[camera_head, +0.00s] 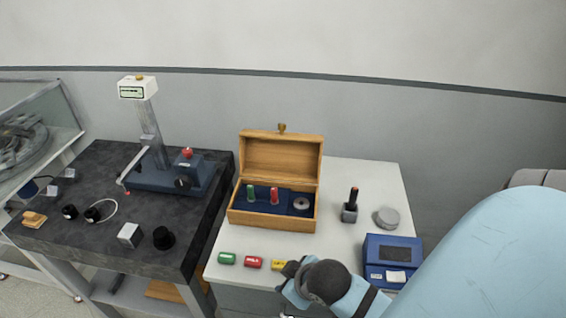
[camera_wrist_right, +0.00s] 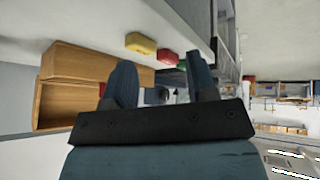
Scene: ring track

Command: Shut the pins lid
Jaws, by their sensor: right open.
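A wooden box (camera_head: 272,222) stands on the white table, with its hinged lid (camera_head: 282,157) raised upright at the back. The lid has a brass knob on its top edge. Inside, a green pin (camera_head: 250,193), a red pin (camera_head: 274,196) and a grey round piece (camera_head: 301,203) sit in a blue insert. The box also shows at the left of the right wrist view (camera_wrist_right: 60,106). My right gripper (camera_head: 289,271) is in front of the box, near the table's front edge and apart from the lid. Its fingers are spread and look empty in the wrist view (camera_wrist_right: 160,75). My left gripper is out of view.
A green tag (camera_head: 227,258), a red tag (camera_head: 254,262) and a yellow tag (camera_head: 278,265) lie along the front edge, the yellow beside my right gripper. A black-handled tool (camera_head: 351,206), a grey disc (camera_head: 387,218) and a blue device (camera_head: 392,262) stand to the right.

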